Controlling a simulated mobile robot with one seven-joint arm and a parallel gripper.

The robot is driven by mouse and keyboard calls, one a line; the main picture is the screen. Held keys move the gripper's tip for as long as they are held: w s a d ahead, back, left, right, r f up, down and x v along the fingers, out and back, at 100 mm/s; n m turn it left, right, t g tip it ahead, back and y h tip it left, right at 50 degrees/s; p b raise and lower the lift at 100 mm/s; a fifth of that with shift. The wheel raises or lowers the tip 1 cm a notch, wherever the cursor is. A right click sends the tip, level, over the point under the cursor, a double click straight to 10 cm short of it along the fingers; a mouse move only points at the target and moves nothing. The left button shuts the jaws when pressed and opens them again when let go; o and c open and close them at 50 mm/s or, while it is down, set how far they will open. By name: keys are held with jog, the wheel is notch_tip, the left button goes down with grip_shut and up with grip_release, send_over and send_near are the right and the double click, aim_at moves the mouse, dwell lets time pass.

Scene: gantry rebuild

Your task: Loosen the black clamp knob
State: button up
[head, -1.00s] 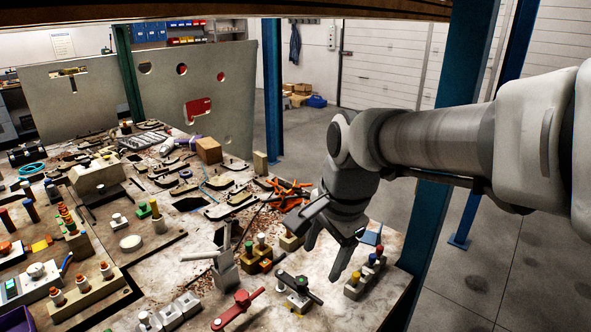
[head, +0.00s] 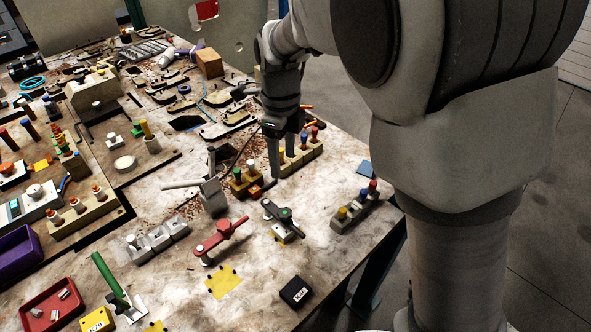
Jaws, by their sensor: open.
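A black bar-shaped knob (head: 282,214) with a green centre sits on a small pale base over a yellow patch, near the middle of the table in the head view. It looks like the black clamp knob. My gripper (head: 281,160) points down, open, behind the knob and above it in the picture. Its fingers are beside wooden blocks with coloured pegs. No object shows between the fingers; whether they touch the blocks I cannot tell.
A red lever handle (head: 220,240) lies just left of the knob. A peg block (head: 352,212) stands to its right, near the table edge. A black box (head: 295,292) and a yellow patch (head: 222,281) lie in front. A grey clamp (head: 212,194) stands to the left.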

aim_at(285, 213)
notch_tip(285, 213, down, 17)
jog(key=shift+f, duration=0.2)
dwell(0.3)
jog(key=shift+c, duration=0.2)
grip_shut()
jog(key=shift+a+n, duration=0.1)
jog(key=shift+n, duration=0.2)
